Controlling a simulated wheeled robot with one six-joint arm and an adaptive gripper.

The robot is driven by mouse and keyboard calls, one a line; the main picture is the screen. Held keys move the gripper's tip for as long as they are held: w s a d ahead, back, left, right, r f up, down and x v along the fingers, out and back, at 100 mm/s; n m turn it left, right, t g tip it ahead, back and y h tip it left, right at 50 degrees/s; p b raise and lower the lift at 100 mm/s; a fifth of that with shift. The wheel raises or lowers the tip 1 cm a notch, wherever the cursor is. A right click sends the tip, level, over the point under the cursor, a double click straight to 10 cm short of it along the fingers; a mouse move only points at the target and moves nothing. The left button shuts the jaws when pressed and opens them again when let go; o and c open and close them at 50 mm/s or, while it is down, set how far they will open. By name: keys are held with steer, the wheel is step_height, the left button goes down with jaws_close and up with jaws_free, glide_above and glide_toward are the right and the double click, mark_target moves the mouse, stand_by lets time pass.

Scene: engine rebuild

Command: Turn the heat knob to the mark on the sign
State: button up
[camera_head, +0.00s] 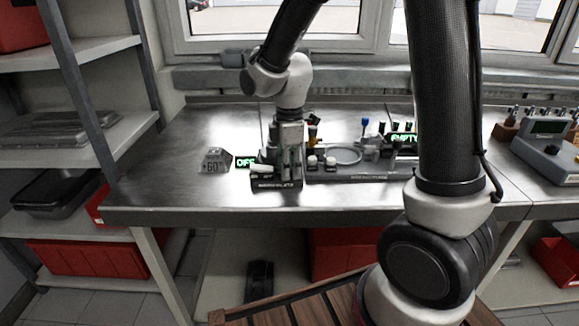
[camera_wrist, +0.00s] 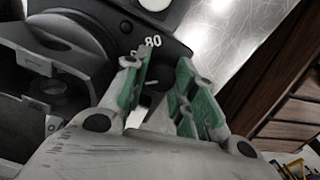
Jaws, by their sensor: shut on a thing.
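The small grey sign (camera_head: 214,160) stands on the bench at the left in the head view and seems to read 60°. A dark heater unit (camera_head: 277,184) stands to its right, beside a green display (camera_head: 246,162) that reads OFF. My gripper (camera_head: 290,150) is over this unit and hides its knob in the head view. In the wrist view, my gripper (camera_wrist: 166,75) has its green-padded fingers on either side of the dark heat knob (camera_wrist: 151,84), shut on it. A white 80 shows on the dial just beyond the fingertips. The knob's exact setting is mostly hidden.
To the right on the bench are a dark tray (camera_head: 365,175) with several small parts, a second green display (camera_head: 404,139) reading EMPTY and a grey scale-like device (camera_head: 545,145). Bare bench (camera_head: 150,190) lies left of the sign. Shelves stand at the far left.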

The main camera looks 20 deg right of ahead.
steer(key=m, duration=0.4)
steer(key=shift+m, duration=1.8)
steer(key=o, duration=1.1)
steer(key=shift+c, duration=0.2)
step_height(320, 180, up, 12)
